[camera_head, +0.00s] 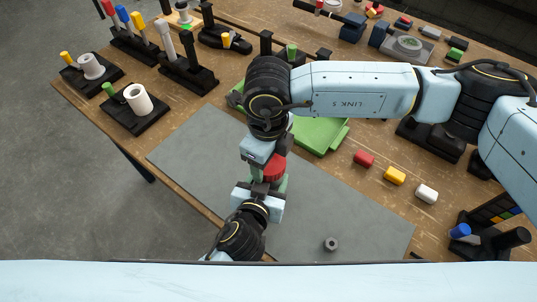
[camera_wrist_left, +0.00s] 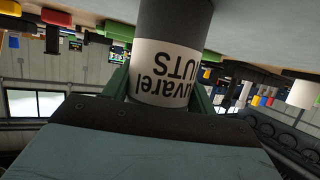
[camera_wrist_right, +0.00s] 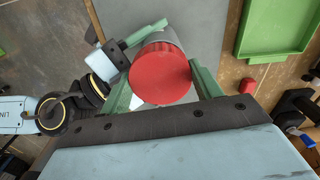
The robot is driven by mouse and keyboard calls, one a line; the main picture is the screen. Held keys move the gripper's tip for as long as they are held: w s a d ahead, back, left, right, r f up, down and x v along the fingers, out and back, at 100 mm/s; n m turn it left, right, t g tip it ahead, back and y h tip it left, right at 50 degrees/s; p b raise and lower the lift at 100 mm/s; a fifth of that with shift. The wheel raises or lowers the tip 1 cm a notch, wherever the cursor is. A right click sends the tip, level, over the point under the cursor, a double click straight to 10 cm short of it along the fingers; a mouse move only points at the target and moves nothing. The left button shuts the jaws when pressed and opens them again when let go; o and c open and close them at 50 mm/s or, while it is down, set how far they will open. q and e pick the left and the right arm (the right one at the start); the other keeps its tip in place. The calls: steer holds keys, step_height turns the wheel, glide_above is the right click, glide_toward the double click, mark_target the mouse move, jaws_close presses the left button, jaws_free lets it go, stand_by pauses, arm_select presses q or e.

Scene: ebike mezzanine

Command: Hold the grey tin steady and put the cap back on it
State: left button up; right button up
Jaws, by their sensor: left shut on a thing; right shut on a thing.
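The grey tin (camera_wrist_left: 170,75) has a white label with black lettering and shows between the green fingers of my left gripper (camera_head: 268,187), which is shut on it. In the head view the tin is mostly hidden by the grippers. The red cap (camera_wrist_right: 160,75) is round, and my right gripper (camera_head: 272,163) is shut on it from above. The cap also shows in the head view (camera_head: 275,169). It covers the tin's top in the right wrist view, with the tin's grey side (camera_wrist_right: 162,37) just beyond it. I cannot tell whether it is fully seated.
A grey mat (camera_head: 200,155) lies under the grippers, with a small dark nut (camera_head: 331,244) on it. A green tray (camera_head: 320,136) is behind. Red (camera_head: 363,158), yellow (camera_head: 395,175) and white (camera_head: 427,193) pieces lie right. Several black stands line the back left.

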arm_select(q)
steer(key=shift+d+r, duration=0.35)
arm_select(e)
steer(key=shift+d+f, duration=0.15)
steer(key=shift+f, duration=0.5)
steer(key=shift+w+r, duration=0.2)
steer(key=shift+r, duration=0.1)
arm_select(q)
steer(key=shift+a, duration=0.1)
arm_select(e)
steer(key=shift+r, duration=0.35)
stand_by(0.5)
